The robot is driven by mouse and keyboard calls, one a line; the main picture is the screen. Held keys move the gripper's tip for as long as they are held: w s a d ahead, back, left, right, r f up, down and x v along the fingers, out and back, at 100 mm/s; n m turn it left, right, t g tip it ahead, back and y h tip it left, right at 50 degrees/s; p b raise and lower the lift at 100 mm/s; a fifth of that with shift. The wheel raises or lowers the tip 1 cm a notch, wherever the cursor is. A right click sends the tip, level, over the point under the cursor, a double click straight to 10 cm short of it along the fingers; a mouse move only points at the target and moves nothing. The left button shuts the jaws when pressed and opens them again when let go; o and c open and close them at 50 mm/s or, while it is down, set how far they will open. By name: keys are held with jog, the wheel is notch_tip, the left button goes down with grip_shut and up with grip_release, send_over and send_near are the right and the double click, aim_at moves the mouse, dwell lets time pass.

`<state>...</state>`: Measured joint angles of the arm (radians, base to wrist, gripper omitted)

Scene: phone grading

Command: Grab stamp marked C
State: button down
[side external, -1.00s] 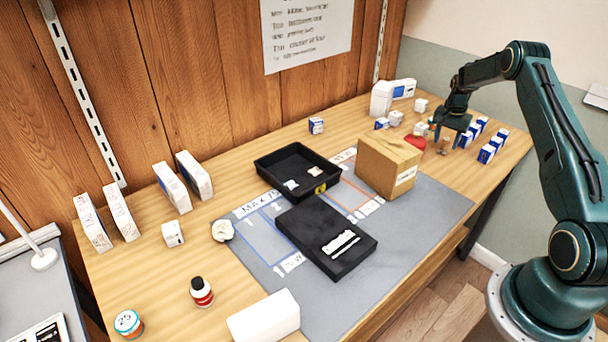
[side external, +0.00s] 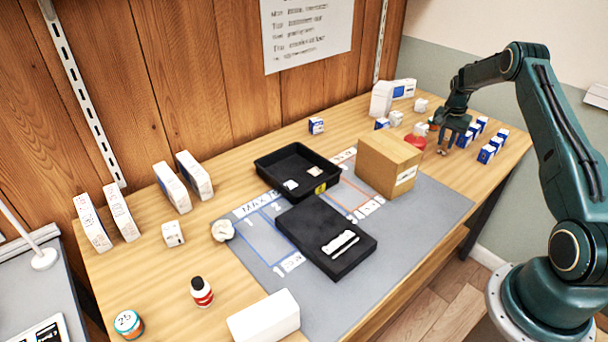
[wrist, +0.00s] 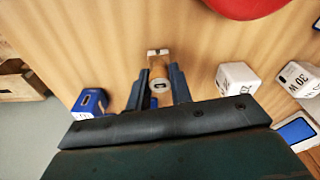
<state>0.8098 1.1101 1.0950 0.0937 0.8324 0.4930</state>
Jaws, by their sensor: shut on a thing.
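A small stamp with a round wooden handle stands at the far right of the table, below my gripper (side external: 444,142). In the wrist view the stamp (wrist: 159,74) is between the two dark fingers of my gripper (wrist: 159,80), which is shut on it. The top of its handle bears a small dark mark that I cannot read as a letter. In the side view only a small brown part of the stamp (side external: 441,151) shows under the fingers. I cannot tell whether its base touches the table.
Several blue-and-white boxes (side external: 487,153) stand right of my gripper. A red thing (side external: 415,145) and white cubes (wrist: 237,79) are close by. A cardboard box (side external: 385,168), a black tray (side external: 270,164) and a black slab (side external: 310,224) lie farther left.

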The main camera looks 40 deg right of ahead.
aim_at(447, 139)
jog(key=shift+r, duration=0.1)
notch_tip(447, 139, up, 20)
dwell(0.7)
dwell(0.5)
